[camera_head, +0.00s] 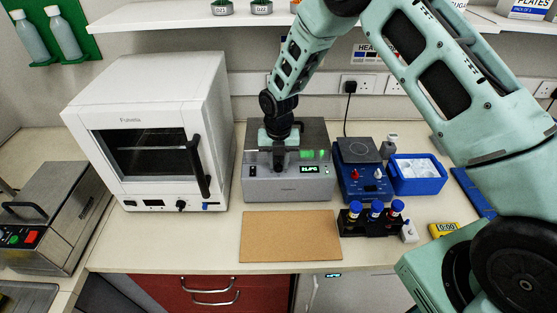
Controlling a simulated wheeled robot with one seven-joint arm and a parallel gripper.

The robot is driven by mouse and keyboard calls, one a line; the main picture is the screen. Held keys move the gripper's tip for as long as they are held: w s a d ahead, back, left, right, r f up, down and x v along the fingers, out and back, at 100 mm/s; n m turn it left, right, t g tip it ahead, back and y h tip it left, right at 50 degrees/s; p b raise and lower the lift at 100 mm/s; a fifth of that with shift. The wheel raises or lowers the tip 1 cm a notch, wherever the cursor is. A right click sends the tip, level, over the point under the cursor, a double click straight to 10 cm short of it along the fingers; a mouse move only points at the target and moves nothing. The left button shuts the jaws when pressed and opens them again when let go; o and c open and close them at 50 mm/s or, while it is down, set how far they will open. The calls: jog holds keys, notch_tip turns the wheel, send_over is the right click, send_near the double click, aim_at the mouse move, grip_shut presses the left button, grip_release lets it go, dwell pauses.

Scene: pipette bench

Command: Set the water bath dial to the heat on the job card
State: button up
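A grey metal box (290,188) with a lit green display stands at the middle of the bench; it looks like the water bath, but its label is too small to read. A small dark round part (252,171) shows at the left of its front; I cannot tell if it is the dial. My gripper (279,158) points down over the box's top, near its front edge. Its fingers are too small and dark to tell open from shut, or whether they touch the box. A wall sign starting "HEA" (369,54) is partly hidden by my arm. I cannot identify the job card.
A white oven (150,140) stands left of the box. A blue hotplate (361,170), a blue ice tub (417,176), a black tube rack (370,222) and a yellow timer (444,230) stand right. A brown mat (289,236) lies bare in front. A shelf (180,18) hangs above.

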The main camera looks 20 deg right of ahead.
jog(key=c, duration=0.5)
